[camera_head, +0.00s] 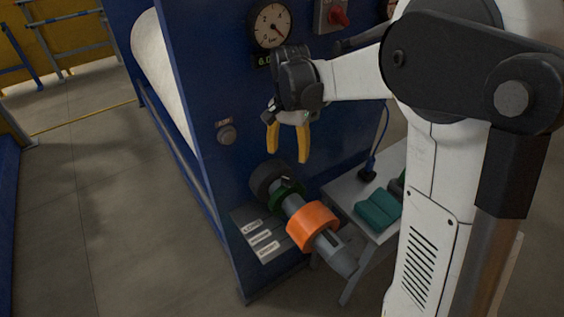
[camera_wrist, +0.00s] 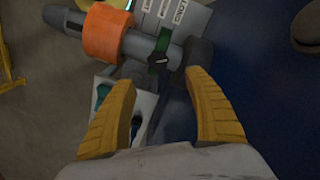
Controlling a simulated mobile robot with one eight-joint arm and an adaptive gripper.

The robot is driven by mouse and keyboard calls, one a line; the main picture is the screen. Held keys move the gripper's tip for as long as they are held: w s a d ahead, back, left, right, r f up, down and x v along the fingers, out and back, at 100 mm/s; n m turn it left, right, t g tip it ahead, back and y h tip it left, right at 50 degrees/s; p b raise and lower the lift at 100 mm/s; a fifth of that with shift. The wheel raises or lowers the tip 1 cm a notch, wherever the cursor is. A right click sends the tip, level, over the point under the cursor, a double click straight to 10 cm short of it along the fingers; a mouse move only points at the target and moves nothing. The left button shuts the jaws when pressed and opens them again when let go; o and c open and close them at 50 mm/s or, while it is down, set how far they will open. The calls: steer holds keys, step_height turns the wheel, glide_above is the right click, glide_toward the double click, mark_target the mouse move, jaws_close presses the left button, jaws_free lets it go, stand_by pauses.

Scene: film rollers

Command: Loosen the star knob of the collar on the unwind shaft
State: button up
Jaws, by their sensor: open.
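The unwind shaft (camera_head: 338,251) is a grey bar sticking out from the blue machine, low in the head view. An orange ring (camera_head: 312,224) sits around it, and a green collar (camera_head: 286,192) sits closer to the machine. In the wrist view the green collar (camera_wrist: 160,48) shows with a small dark part, perhaps the star knob (camera_wrist: 158,61), on it. The orange ring (camera_wrist: 107,33) is to its left there. My gripper (camera_head: 287,158) has yellow fingers, is open and empty, and hangs above the collar, apart from it. In the wrist view its fingers (camera_wrist: 163,112) are spread wide.
A grey side table (camera_head: 348,190) with teal items (camera_head: 378,208) stands right of the shaft. A labelled grey plate (camera_head: 262,237) lies below it. A gauge (camera_head: 270,25), a red switch (camera_head: 337,14) and a button (camera_head: 227,133) are on the panel. The floor at left is clear.

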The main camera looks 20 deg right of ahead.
mark_target(288, 179)
steer(key=f, duration=0.3)
steer(key=f+b, duration=0.1)
steer(key=f, duration=0.6)
steer(key=shift+s+f, duration=0.2)
steer(key=shift+s, duration=0.1)
steer(key=c, duration=1.2)
